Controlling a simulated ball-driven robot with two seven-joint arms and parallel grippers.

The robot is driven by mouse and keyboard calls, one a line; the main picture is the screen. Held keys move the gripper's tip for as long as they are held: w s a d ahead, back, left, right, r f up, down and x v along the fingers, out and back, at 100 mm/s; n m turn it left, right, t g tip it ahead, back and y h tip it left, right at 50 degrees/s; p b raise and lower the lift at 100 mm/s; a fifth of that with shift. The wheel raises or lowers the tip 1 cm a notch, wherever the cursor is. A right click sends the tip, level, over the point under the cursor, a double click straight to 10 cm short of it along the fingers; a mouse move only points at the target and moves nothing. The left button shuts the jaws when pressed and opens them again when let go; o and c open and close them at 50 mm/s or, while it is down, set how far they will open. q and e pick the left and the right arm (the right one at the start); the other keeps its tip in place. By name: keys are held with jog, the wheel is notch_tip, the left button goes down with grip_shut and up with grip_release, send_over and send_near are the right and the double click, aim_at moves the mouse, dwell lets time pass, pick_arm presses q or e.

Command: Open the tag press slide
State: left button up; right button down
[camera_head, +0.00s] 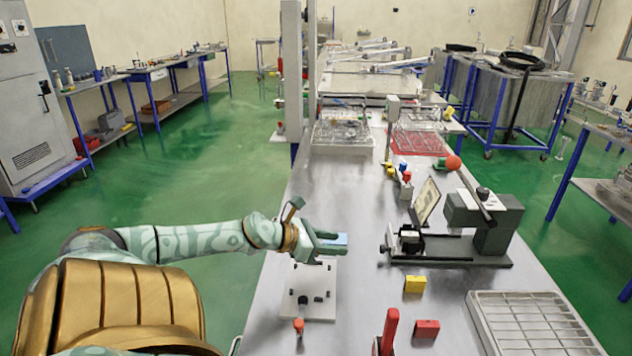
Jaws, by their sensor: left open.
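The tag press (490,228) is a dark grey machine on the metal bench, right of centre. Its long lever ends in a red ball knob (453,163). A slide-like carriage (408,242) with a black block sits on the left part of its base, with a small knob at the left end. Whether the slide is open or closed is hard to tell. My left gripper (335,244) is open, to the left of the press and apart from it. A small light blue piece (341,239) shows at its fingers; I cannot tell whether they touch it. My right gripper is not in view.
A pale plate (322,282) with black fittings and an orange-red knob lies below my left gripper. A yellow block (415,285), a red block (427,328) and a red handle (389,330) stand in front of the press. A grey grid tray (530,322) lies at front right.

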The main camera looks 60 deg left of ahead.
pick_arm(q)
jog(key=shift+p+v, duration=0.4)
jog(key=shift+v, duration=1.15)
